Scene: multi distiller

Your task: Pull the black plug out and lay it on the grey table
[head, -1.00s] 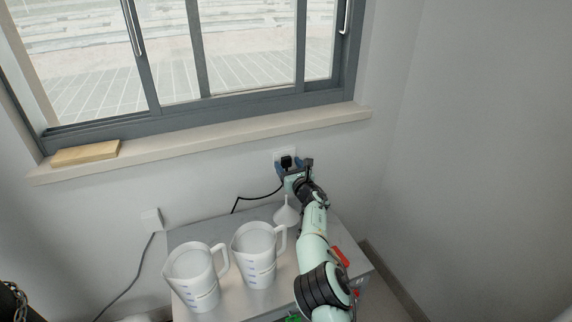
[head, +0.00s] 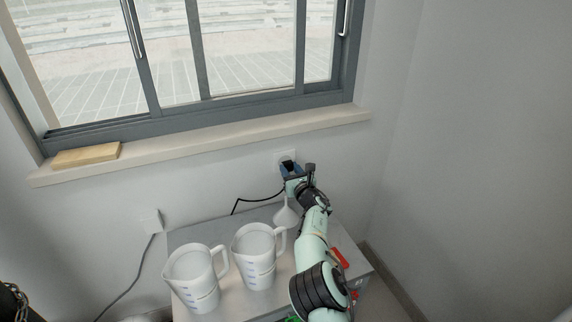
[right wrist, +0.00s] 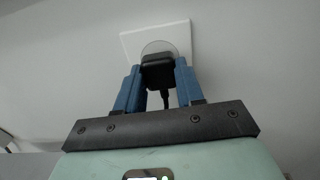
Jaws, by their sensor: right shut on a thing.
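The black plug (right wrist: 158,72) is between the two blue fingers of my right gripper (right wrist: 158,76), which is shut on it. In the right wrist view it sits in front of the white wall socket (right wrist: 182,36); I cannot tell whether its pins are fully clear. In the head view the plug (head: 288,165) shows small at my right gripper (head: 291,171), below the window sill. Its black cord (head: 255,200) hangs to the grey table (head: 208,232). My left gripper is not in view.
Two white measuring jugs (head: 193,279) (head: 254,257) stand on the table's front left. A white funnel (head: 285,215) stands close beside my right arm. A red object (head: 339,258) lies at the table's right. The table's back left is free.

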